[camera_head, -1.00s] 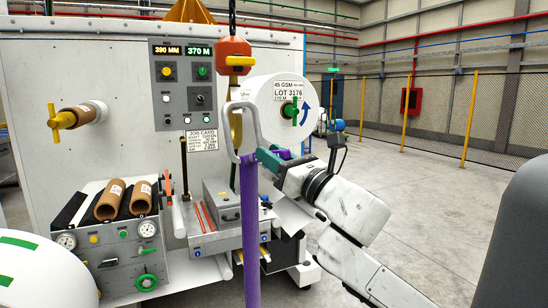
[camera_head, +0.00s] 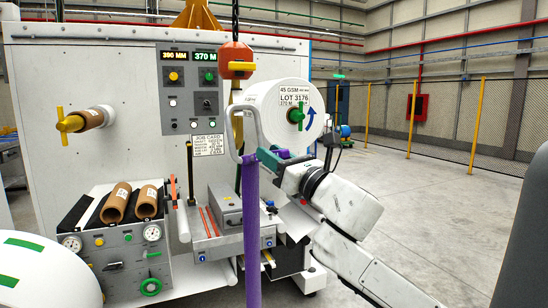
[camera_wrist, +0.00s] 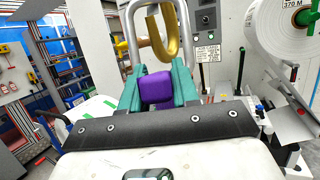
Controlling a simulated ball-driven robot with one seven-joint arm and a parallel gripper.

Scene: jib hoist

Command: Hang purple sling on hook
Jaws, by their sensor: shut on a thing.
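The purple sling is a long strap (camera_head: 251,225) hanging straight down from a grey metal loop (camera_head: 262,118). My gripper (camera_head: 281,156) is shut on a purple grip block at the loop's lower right. In the wrist view the block (camera_wrist: 157,90) sits between my teal fingers (camera_wrist: 157,92), with the loop (camera_wrist: 131,30) rising beyond them. The yellow hook (camera_wrist: 164,38) appears within the loop's outline there; I cannot tell whether it passes through. In the head view the hook (camera_head: 238,125) hangs below an orange block (camera_head: 237,58), partly covered by the loop.
A large white roll (camera_head: 280,105) with a green core handle stands close behind the loop. A machine panel (camera_head: 110,80) and a control box (camera_head: 190,90) are behind. A bench with brown cores (camera_head: 117,203) is at lower left. Open floor (camera_head: 430,210) lies to the right.

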